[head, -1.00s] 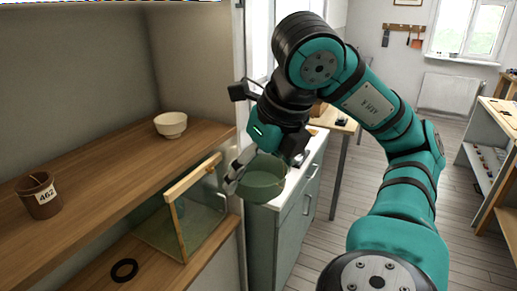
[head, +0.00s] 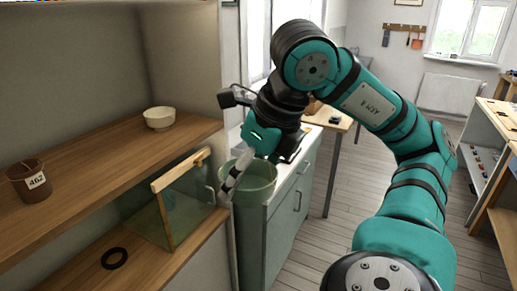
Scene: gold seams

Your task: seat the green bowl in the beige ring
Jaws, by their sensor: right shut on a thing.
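The green bowl (head: 258,190) hangs in the air at the centre of the head view, in front of the counter. My right gripper (head: 231,182) is shut on the left part of its rim. One grey finger shows across the bowl's wall; the other finger is hard to make out. The bowl's opening faces up and looks empty. My left gripper is not in view.
A glass case (head: 180,215) with a wooden-edged front stands on the lower shelf (head: 190,246), close left of the bowl. The upper shelf (head: 105,160) holds a cream bowl (head: 159,121) and a brown pot labelled 462 (head: 28,181). A grey-green cabinet (head: 290,215) stands behind the bowl.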

